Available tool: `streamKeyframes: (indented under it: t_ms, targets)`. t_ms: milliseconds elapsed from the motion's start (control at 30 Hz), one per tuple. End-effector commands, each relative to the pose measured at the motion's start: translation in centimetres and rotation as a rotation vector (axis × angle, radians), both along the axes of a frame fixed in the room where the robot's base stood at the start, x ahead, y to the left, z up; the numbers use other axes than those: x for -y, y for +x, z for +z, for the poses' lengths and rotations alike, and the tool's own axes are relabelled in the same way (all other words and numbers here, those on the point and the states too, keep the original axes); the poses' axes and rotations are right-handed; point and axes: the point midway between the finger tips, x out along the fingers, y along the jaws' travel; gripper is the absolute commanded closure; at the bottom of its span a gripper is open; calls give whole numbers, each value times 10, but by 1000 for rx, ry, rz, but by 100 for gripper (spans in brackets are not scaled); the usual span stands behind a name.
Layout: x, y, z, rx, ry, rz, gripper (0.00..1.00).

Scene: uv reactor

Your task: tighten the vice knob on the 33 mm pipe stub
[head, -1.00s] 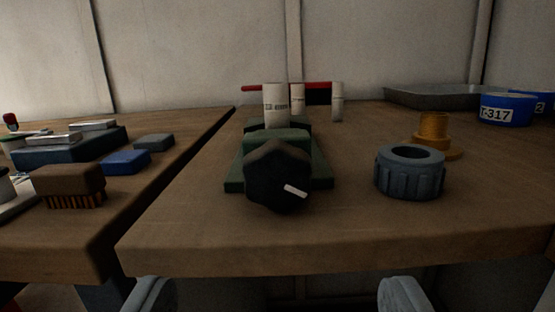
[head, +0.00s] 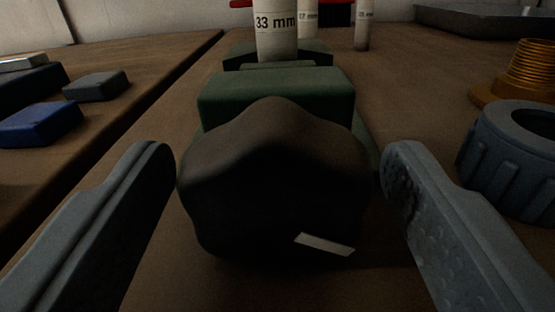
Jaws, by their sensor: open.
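The black lobed vice knob (head: 275,185) fills the middle of the head view, with a white mark on its lower right face. Behind it is the green vice (head: 275,97), and the white pipe stub labelled 33 mm (head: 276,38) stands upright at the vice's far end. My gripper (head: 279,165) is open, one finger on each side of the knob. A gap shows between the left finger and the knob and between the right finger and the knob. The lower part of the stub is hidden behind the vice.
A grey ribbed ring nut (head: 510,160) stands close to the right finger, with a brass threaded fitting (head: 530,72) behind it. Two more pale stubs stand behind the vice. Blue (head: 42,124) and grey (head: 96,85) blocks lie on the left bench across a gap.

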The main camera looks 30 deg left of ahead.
Motion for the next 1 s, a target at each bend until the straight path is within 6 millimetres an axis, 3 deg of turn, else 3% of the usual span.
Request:
streamKeyframes:
  t_ms: [167, 400, 1000]
  targets:
    - [0, 0, 0, 0, 0, 0, 31]
    - [0, 0, 0, 0, 0, 0, 76]
    - [0, 0, 0, -123, 238, 0, 76]
